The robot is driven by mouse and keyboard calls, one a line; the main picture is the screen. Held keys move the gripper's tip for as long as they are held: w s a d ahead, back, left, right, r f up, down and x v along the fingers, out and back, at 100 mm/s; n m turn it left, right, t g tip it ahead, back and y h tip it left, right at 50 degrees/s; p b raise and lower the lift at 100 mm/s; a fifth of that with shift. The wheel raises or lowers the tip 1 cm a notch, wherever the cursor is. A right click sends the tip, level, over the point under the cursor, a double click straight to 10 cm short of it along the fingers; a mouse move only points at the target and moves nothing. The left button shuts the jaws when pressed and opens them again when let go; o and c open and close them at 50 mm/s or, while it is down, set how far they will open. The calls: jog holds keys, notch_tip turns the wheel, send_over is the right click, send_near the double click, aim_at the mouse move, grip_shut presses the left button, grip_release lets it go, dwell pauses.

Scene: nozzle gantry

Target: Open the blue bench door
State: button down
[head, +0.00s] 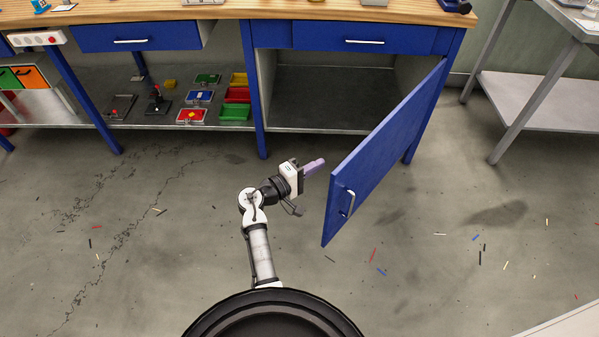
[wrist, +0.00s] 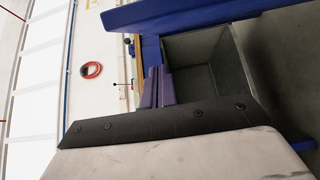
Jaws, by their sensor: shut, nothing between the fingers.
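The blue bench door (head: 385,150) stands wide open in the head view, swung out from the right side of the cupboard opening. Its silver handle (head: 347,203) shows on the outer face near the free edge. My gripper (head: 318,164) is shut and empty, just left of the door's free edge, on its inner side. In the head view I cannot tell whether it touches the door. In the wrist view the purple fingers (wrist: 157,88) are together in front of the open compartment (wrist: 195,62), with a blue panel (wrist: 190,14), likely the door, along the top.
The cupboard interior (head: 340,97) looks empty. Left of it, a low shelf (head: 75,90) holds coloured bins. A grey metal table (head: 535,101) stands at the right. Small scraps litter the floor, which is otherwise clear around the door.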

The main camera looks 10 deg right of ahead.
jog(key=shift+s+d+p, duration=0.25)
jog(key=shift+s+d, duration=0.25)
jog(key=shift+s, duration=0.35)
jog(key=shift+s+d+p, duration=0.2)
jog(key=shift+s+d, duration=0.3)
jog(key=shift+s, duration=0.3)
jog(key=shift+d, duration=0.1)
